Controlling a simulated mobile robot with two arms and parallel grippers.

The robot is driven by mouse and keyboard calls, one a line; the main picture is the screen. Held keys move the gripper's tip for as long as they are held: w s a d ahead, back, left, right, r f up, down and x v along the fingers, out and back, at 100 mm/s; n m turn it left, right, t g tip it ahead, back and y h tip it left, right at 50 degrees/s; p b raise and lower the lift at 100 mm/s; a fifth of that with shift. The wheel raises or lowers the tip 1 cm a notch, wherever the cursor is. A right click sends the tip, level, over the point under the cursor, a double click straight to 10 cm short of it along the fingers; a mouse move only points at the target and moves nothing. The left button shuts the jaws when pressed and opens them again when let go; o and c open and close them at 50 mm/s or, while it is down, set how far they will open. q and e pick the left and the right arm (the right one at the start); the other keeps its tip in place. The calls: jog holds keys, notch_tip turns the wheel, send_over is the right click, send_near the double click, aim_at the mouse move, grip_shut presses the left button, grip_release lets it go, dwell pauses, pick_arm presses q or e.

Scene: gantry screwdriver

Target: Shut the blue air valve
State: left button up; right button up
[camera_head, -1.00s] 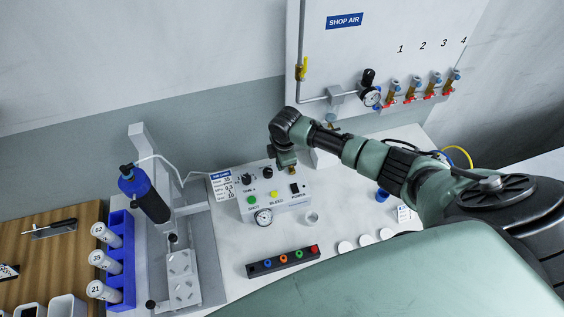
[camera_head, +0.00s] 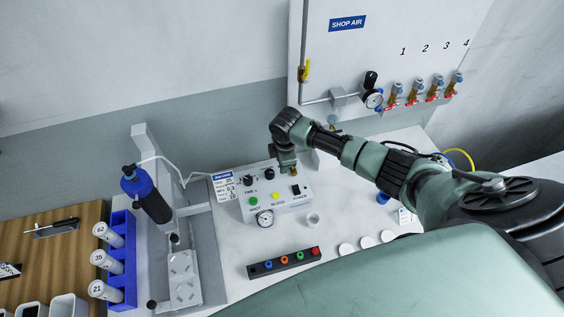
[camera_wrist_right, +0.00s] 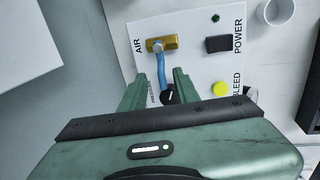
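The blue air valve shows in the right wrist view: a blue lever (camera_wrist_right: 161,70) runs from a brass body (camera_wrist_right: 164,43) beside the "AIR" label on the white control box (camera_head: 277,201). The lever lies crosswise to the brass body. My right gripper (camera_wrist_right: 157,82) is open. Its green fingers point at the box face, one on each side of the lever, with gaps visible. Whether either finger touches the lever I cannot tell. In the head view my right gripper (camera_head: 288,165) is over the back right part of the box, and the arm hides the blue lever. My left gripper is not in view.
The box also carries a black power switch (camera_wrist_right: 218,44), a yellow bleed button (camera_wrist_right: 221,89) and a black knob (camera_wrist_right: 168,95). A small cup (camera_head: 313,219) stands close by. Numbered wall valves (camera_head: 413,92) are behind.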

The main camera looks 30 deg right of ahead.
jog(key=b+v, duration=0.1)
jog(key=v, duration=0.6)
jog(key=shift+r, duration=0.45)
